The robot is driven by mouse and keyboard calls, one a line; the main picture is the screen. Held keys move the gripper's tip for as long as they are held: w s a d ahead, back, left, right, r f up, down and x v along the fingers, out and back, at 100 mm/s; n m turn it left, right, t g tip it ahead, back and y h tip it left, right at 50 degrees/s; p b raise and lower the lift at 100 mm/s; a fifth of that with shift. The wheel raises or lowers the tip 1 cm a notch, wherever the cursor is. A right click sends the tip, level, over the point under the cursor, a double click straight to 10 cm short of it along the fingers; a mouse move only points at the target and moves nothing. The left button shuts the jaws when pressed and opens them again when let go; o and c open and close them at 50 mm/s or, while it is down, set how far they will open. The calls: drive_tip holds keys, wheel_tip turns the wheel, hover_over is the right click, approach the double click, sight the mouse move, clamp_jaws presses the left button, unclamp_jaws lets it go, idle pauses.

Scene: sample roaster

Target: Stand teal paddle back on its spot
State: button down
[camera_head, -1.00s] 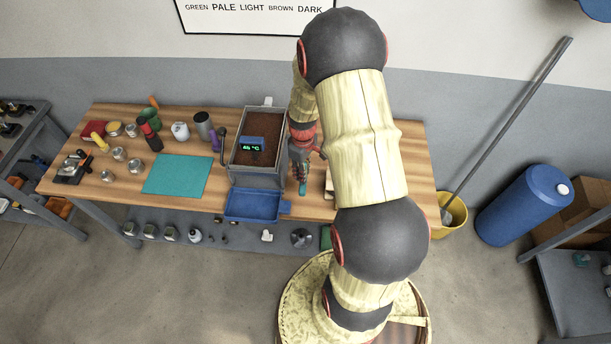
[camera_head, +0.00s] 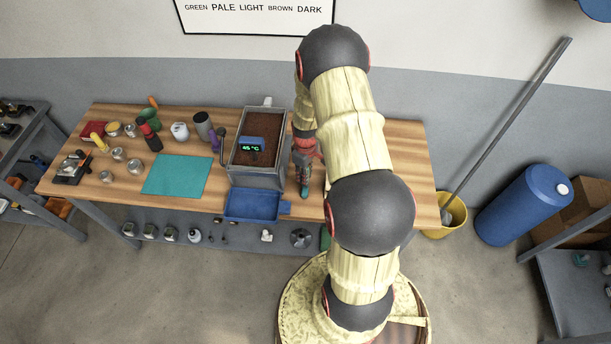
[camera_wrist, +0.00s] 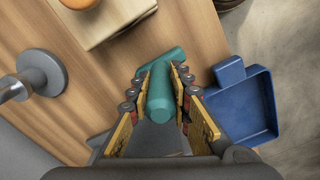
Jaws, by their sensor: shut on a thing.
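The teal paddle (camera_wrist: 160,92) is between the fingers of my gripper (camera_wrist: 158,78) in the wrist view. A rounded bar shows beyond the fingertips and a round end points toward the camera. My gripper is shut on it. In the head view my gripper (camera_head: 304,178) is over the workbench, just right of the roaster, with a little of the teal paddle (camera_head: 304,191) showing at its tip. Whether the paddle touches the bench is unclear. I cannot make out a marked spot for it.
A pale wooden block (camera_wrist: 105,18) and grey metal knob (camera_wrist: 42,70) are near in the wrist view. A teal mat (camera_head: 176,175) lies clear farther left.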

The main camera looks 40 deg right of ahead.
drive_tip(key=c, duration=1.6)
unclamp_jaws()
drive_tip(key=shift+f, duration=0.1)
drive_tip(key=shift+c, duration=0.2)
wheel_tip(320, 180, up, 12)
drive_tip(key=shift+r, duration=0.1)
drive_tip(key=a+r+m+t, duration=0.1)
drive_tip(key=a+r, duration=0.6)
drive_tip(key=r, duration=0.3)
drive_tip(key=a+r+t, duration=0.2)
drive_tip(key=a+r, duration=0.5)
drive_tip(key=r, duration=0.4)
drive_tip(key=s+a+r+t, duration=0.1)
drive_tip(key=s+a+r, duration=0.4)
drive_tip(key=s+a, duration=0.1)
drive_tip(key=s+a+r+m+t, duration=0.1)
drive_tip(key=s+a+r, duration=0.4)
drive_tip(key=s+a, duration=0.2)
drive_tip(key=shift+s+m+t, duration=0.3)
drive_tip(key=shift+s, duration=0.45)
